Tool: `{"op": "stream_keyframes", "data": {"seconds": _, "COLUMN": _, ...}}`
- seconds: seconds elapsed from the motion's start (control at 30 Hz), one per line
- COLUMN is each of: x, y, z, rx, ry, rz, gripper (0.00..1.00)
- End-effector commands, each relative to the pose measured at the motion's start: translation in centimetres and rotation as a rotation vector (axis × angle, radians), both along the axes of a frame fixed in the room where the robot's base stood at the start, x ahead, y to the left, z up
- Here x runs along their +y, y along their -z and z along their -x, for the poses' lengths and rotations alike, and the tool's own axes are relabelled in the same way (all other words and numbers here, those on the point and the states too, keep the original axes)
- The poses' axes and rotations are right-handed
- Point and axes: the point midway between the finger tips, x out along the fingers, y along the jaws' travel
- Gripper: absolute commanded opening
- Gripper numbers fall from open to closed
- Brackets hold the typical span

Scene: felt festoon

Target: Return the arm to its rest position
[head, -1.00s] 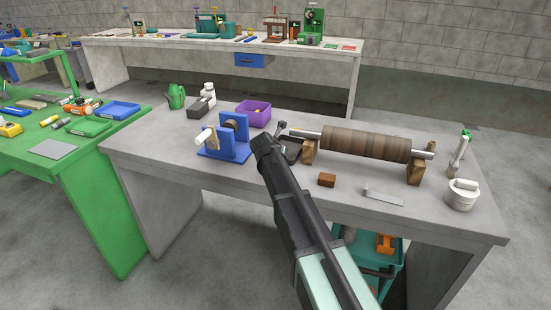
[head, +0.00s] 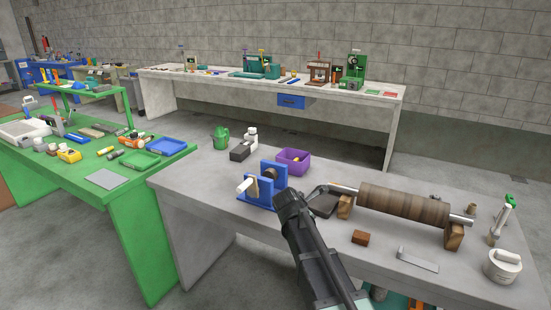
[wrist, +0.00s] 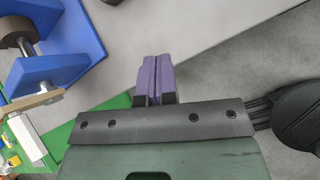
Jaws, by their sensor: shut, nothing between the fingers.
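My arm reaches up from the bottom of the head view over the grey workbench (head: 205,215), its dark end just right of the blue stand (head: 267,198). The fingertips cannot be made out there. In the wrist view my gripper (wrist: 155,72) shows two purple fingers pressed together with nothing between them. The blue stand, with a dark roller on a shaft, also shows at the upper left of the wrist view (wrist: 70,52), apart from the fingers.
A brown roller (head: 405,208) rests on wooden blocks to the right. A purple bin (head: 293,168) stands behind the blue stand. A green table (head: 140,235) stands left.

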Motion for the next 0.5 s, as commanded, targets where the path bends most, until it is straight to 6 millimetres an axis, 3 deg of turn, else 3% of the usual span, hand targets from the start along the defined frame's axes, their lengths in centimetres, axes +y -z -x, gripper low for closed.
{"op": "stream_keyframes", "data": {"seconds": 0.1, "x": 0.1, "y": 1.5, "z": 5.1, "rx": -0.061, "ry": 0.485, "rz": -0.342, "gripper": 0.0}}
{"op": "stream_keyframes", "data": {"seconds": 0.23, "x": -0.2, "y": 2.8, "z": 12.5, "rx": -0.105, "ry": 1.133, "rz": -0.661, "gripper": 0.0}}
{"op": "stream_keyframes", "data": {"seconds": 0.4, "x": -0.4, "y": 3.1, "z": 22.0, "rx": -0.111, "ry": 1.855, "rz": -0.833, "gripper": 0.0}}
{"op": "stream_keyframes", "data": {"seconds": 0.5, "x": -0.7, "y": 2.8, "z": 25.7, "rx": -0.07, "ry": 2.005, "rz": -0.847, "gripper": 0.0}}
